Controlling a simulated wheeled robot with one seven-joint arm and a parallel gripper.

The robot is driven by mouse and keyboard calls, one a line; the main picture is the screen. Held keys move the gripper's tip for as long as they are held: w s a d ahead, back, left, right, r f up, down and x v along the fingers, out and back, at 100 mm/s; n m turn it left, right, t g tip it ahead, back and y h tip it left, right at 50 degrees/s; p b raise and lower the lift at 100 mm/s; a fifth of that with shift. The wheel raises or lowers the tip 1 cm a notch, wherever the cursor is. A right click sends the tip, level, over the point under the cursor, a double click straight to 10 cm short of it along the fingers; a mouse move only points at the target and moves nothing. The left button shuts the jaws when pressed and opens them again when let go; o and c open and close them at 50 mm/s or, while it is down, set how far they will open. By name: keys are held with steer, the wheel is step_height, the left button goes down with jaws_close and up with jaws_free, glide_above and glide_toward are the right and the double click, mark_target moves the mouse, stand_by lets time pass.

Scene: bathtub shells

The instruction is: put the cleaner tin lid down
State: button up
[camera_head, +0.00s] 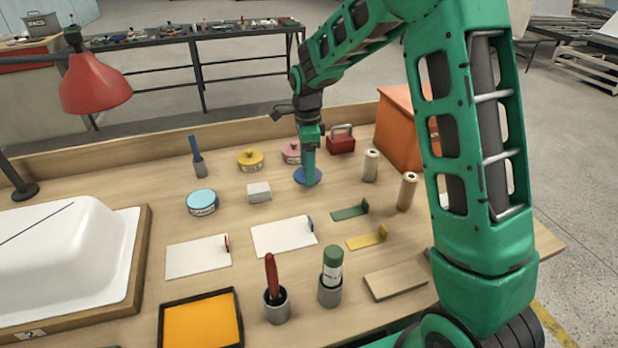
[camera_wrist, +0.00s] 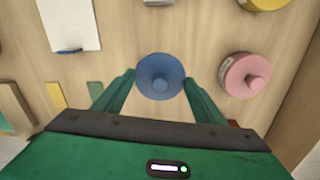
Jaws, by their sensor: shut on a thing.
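The blue lid (camera_head: 308,177), a round disc, is at my gripper's tip in the head view. A light-blue tin (camera_head: 202,203) with no knob on top stands to the left.
A yellow tin (camera_head: 250,160) and a pink tin (camera_head: 291,152), both with knobs, stand behind. A grey-white block (camera_head: 259,192) lies left of the lid. White sheets (camera_head: 283,236) lie in front.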

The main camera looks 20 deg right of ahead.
steer(key=shift+d+f, duration=0.25)
steer(key=shift+f, duration=0.05)
step_height(320, 180, down, 4)
steer(key=shift+r, duration=0.15)
steer(key=o, duration=1.1)
steer(key=shift+c, duration=0.2)
steer(key=shift+r, duration=0.15)
